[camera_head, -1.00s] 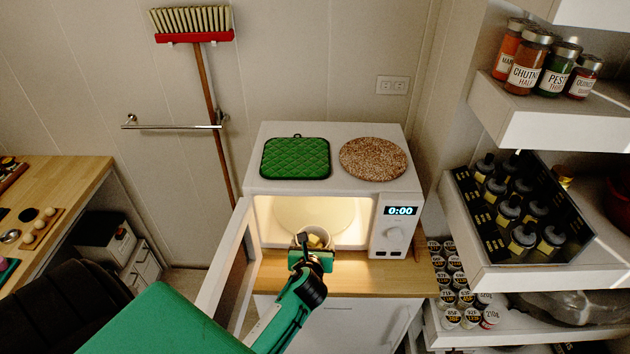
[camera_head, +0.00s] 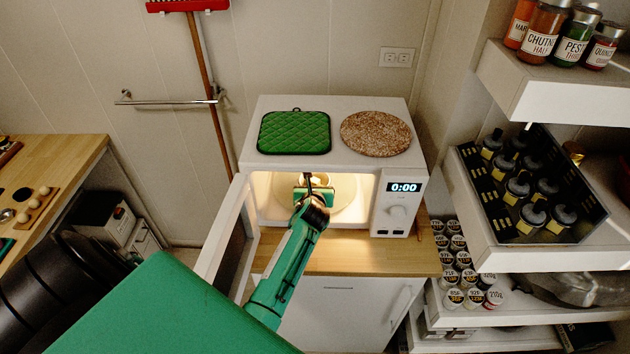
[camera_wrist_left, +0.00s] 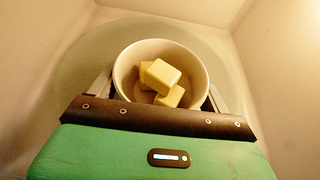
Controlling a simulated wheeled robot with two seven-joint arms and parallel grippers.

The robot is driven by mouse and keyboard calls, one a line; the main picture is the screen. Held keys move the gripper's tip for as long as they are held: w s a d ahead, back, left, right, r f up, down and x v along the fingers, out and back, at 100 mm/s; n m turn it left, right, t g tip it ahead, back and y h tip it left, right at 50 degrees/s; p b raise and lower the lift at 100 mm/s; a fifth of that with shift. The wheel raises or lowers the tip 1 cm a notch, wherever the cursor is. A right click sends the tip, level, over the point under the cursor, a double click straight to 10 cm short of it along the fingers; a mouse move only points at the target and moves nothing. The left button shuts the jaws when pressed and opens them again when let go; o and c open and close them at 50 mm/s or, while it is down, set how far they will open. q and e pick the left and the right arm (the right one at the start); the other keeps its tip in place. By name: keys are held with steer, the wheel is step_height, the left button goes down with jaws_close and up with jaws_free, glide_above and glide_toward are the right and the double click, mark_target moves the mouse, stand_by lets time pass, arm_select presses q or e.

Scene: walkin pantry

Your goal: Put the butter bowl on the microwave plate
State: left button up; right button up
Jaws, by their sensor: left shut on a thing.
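The butter bowl (camera_wrist_left: 197,65) is a pale round bowl holding several yellow butter pieces (camera_wrist_left: 163,80). My left gripper (camera_head: 309,185) is shut on the bowl, inside the lit microwave (camera_head: 395,225). The bowl is mostly hidden behind the gripper in the head view. The round microwave plate (camera_head: 345,192) lies on the cavity floor; its rim also shows in the left wrist view (camera_wrist_left: 85,62). The bowl is over the plate; I cannot tell whether they touch. My right gripper is not in view.
The microwave door (camera_head: 228,230) stands open at the left. A green pot holder (camera_head: 294,132) and a round speckled trivet (camera_head: 376,133) lie on top. A wooden counter (camera_head: 345,262) is below. Shelves with jars (camera_head: 570,40) and a bottle crate (camera_head: 525,190) stand at the right.

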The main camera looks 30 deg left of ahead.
mark_target(315, 178)
arm_select(q)
steer(key=shift+w+a, duration=0.25)
steer(key=shift+w, duration=0.05)
steer(key=w+b, duration=0.1)
steer(key=w+a+b, duration=0.1)
steer(key=w+b, duration=0.1)
steer(key=shift+w+a+f, duration=0.1)
steer(key=shift+a+f, duration=0.15)
steer(key=shift+a, duration=0.15)
steer(key=shift+f+b, duration=0.15)
steer(key=shift+b, duration=0.2)
steer(key=shift+r, duration=0.2)
steer(key=shift+f, duration=0.1)
steer(key=o, duration=1.2)
steer(key=shift+f, duration=0.1)
steer(key=shift+c, duration=0.2)
